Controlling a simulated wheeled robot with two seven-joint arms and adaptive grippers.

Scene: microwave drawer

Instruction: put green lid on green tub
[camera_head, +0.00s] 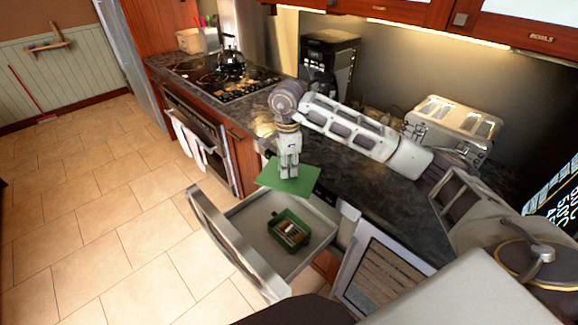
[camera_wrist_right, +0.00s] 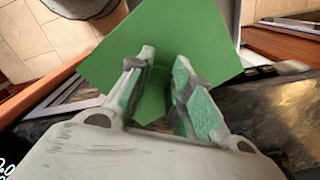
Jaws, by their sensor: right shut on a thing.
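The green lid (camera_head: 299,185) is a flat green sheet held above the back part of the open drawer in the head view. My right gripper (camera_head: 289,176) is shut on it from above; the wrist view shows the lid (camera_wrist_right: 190,35) beyond the two fingers (camera_wrist_right: 160,90), which close on a part of it between them. The green tub (camera_head: 273,232) stands in the drawer, in front of and below the lid, open at the top, with several small items inside. The lid and tub are apart. My left gripper is not seen.
The open drawer (camera_head: 236,243) has a raised metal front. The dark counter (camera_head: 375,188) runs behind it, with a toaster (camera_head: 452,122) and a coffee machine (camera_head: 328,62). A stove (camera_head: 225,80) with a kettle (camera_head: 231,55) stands further left.

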